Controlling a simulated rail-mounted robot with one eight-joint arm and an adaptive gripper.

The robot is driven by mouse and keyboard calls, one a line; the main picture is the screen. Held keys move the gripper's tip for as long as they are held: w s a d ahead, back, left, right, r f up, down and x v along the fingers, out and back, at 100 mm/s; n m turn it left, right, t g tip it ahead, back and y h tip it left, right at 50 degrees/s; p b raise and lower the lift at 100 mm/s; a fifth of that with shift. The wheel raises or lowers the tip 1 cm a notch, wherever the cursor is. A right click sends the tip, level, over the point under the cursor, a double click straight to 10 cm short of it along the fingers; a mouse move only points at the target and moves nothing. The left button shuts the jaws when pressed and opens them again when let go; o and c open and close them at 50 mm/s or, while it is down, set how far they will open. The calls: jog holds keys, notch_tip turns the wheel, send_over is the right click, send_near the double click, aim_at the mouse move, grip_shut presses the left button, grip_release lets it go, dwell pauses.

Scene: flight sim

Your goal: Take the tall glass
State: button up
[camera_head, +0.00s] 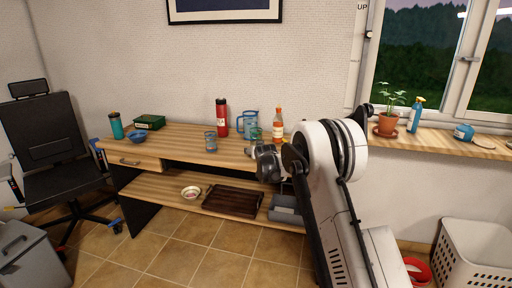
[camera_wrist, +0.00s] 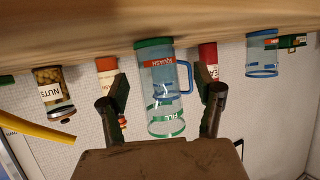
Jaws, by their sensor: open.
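A tall clear glass with green rims (camera_wrist: 158,118) stands on the table, upside down in the wrist view; in the head view (camera_head: 255,134) it is partly hidden by my gripper. My gripper (camera_wrist: 163,92) is open, with one finger on each side of the glass in the picture and visible gaps on both sides. I cannot tell how deep the glass sits between the fingers. In the head view my gripper (camera_head: 266,160) is at the table's front edge; its fingertips are hard to make out. A shorter-looking blue-rimmed glass (camera_head: 210,141) stands to the left.
A blue-handled jug (camera_head: 250,117) stands behind the tall glass. An orange bottle (camera_head: 278,124) and red bottle (camera_head: 222,117) stand nearby. A nuts jar (camera_wrist: 53,92) shows in the wrist view.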

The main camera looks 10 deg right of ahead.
jog(key=shift+d+b+x, duration=0.15)
jog(key=shift+b+x, duration=0.15)
jog(key=shift+x, duration=0.95)
jog(key=shift+d+b+x, duration=0.1)
jog(key=shift+b+x, duration=0.15)
jog(key=shift+x, duration=1)
jog(key=c, duration=1.5)
jog(key=shift+r, duration=0.1)
jog(key=shift+c, duration=0.2)
jog(key=shift+r+p, duration=0.35)
jog(key=shift+r, duration=1.55)
jog(key=s+a+r+p, duration=0.2)
jog(key=s+a+r, duration=0.2)
jog(key=a, duration=0.6)
jog(key=shift+s+a+r, duration=0.2)
jog(key=shift+a+r, duration=0.15)
jog(key=shift+r, duration=1.05)
